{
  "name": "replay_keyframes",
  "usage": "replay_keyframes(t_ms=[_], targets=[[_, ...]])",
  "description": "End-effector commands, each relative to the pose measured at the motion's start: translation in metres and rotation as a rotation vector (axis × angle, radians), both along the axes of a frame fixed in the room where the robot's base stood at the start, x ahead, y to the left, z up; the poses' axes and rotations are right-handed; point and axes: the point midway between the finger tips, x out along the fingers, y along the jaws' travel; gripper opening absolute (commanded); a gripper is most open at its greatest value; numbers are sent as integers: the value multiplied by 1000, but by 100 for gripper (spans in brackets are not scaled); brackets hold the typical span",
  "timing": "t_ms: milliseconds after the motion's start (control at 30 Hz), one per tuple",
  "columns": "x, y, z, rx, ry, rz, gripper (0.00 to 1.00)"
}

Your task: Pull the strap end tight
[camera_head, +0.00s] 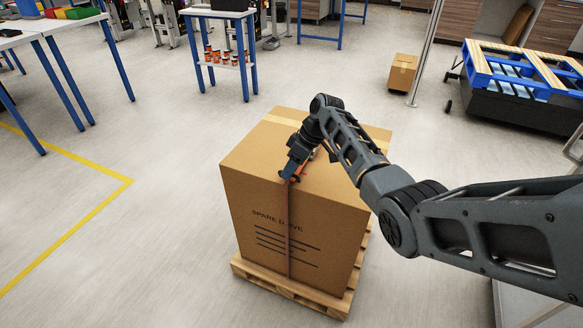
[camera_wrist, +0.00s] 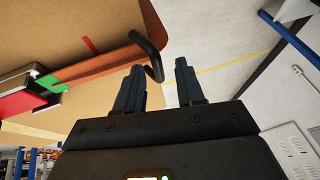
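A large cardboard box (camera_head: 255,180) marked "SPARE DRIVE" stands upright on a wooden pallet (camera_head: 290,288). A thin brown-red strap (camera_head: 289,235) runs down its front face. My gripper (camera_head: 287,176) is at the box's top front edge, by the strap. In the wrist view my gripper (camera_wrist: 160,68) has its two fingers apart with a visible gap. A black curved bar (camera_wrist: 149,52) reaches between them, closer to the left finger. The brown strap (camera_wrist: 95,68) lies across the box, beside a red, green and black device (camera_wrist: 40,90). I cannot make out the strap's free end.
A small carton (camera_head: 403,72) stands by a metal post (camera_head: 426,50) at the back. Blue-legged tables (camera_head: 50,35) stand at the left. The floor left of the box is clear, with a yellow line (camera_head: 75,215).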

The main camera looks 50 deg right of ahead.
Motion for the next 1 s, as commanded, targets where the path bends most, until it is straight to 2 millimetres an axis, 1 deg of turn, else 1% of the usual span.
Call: replay_keyframes(t_ms=[267, 367, 600, 700, 800, 1000], targets=[[-1, -2, 3, -1, -1, -1, 38], [-3, -6, 12, -1, -3, -3, 38], [-14, -18, 47, -2, -3, -2, 38], [-18, -22, 59, -1, -2, -1, 38], [-21, -25, 66, -1, -2, -1, 38], [-22, -26, 70, 0, 0, -1, 38]])
